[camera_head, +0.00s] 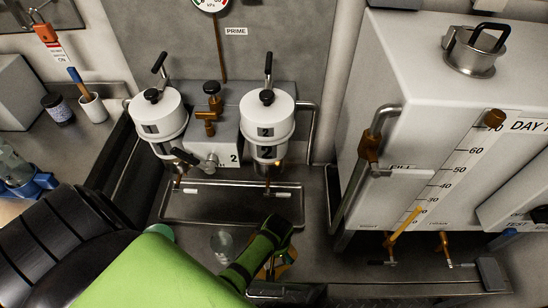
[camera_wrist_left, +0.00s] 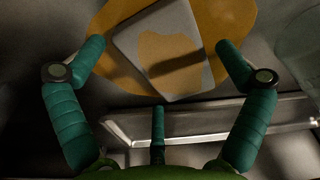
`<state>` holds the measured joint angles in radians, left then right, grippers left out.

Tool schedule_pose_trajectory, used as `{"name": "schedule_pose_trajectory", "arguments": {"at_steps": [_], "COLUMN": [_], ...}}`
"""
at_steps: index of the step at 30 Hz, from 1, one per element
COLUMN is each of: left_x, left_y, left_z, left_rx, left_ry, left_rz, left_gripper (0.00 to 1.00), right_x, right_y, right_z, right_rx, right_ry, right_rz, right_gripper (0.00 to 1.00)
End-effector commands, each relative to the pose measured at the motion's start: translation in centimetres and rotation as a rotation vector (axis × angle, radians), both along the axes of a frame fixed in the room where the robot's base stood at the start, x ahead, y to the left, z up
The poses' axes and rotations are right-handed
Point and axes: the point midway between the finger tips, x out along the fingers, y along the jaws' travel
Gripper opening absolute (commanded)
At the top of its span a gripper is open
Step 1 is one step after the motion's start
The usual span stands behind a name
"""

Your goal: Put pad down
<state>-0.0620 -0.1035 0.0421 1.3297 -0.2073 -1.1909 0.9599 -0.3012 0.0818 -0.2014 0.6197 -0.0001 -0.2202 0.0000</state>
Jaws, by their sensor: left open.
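A flat grey pad (camera_wrist_left: 165,50) with a yellow stain shows in the left wrist view. It lies over an orange-yellow patch (camera_wrist_left: 235,22), whose edge extends beyond the pad on both sides. My left gripper (camera_wrist_left: 160,60) is open, with its green fingers spread on either side of the pad's near part. I see no finger closed on the pad. In the head view, my left gripper (camera_head: 272,258) reaches down to the counter in front of the drip tray. It hides the pad and most of the orange patch there. My right gripper is not in view.
A metal drip tray (camera_head: 232,204) sits under two white cylinders (camera_head: 158,118) marked 1 and 2. A clear glass (camera_head: 222,243) stands left of my gripper. A large white tank (camera_head: 440,110) with a scale and brass taps stands at the right.

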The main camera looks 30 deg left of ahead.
Motion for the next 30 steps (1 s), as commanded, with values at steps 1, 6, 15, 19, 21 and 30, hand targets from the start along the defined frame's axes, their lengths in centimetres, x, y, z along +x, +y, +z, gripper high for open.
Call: {"name": "schedule_pose_trajectory", "arguments": {"at_steps": [1, 6, 15, 19, 21, 30], "left_x": [0.0, 0.0, -0.5, -0.7, -0.8, -0.9], "left_y": [0.0, -0.2, -0.8, -1.0, -1.1, -1.2], "left_z": [0.4, 2.9, 9.4, 11.3, 12.0, 12.7], "left_rx": [0.001, -0.001, 0.000, 0.000, -0.001, 0.001], "left_ry": [-0.001, -0.004, -0.004, -0.002, -0.001, 0.001], "left_rz": [0.000, 0.001, 0.001, 0.001, 0.001, -0.001], "left_gripper": [1.00, 1.00, 1.00, 1.00, 1.00, 1.00], "right_x": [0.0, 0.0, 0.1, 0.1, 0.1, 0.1], "right_y": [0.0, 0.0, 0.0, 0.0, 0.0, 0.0], "right_z": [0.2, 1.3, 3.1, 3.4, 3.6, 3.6], "right_rx": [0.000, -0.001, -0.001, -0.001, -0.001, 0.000], "right_ry": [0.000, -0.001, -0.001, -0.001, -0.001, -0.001], "right_rz": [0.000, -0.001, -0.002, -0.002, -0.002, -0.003], "right_gripper": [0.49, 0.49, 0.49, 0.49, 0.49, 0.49]}}
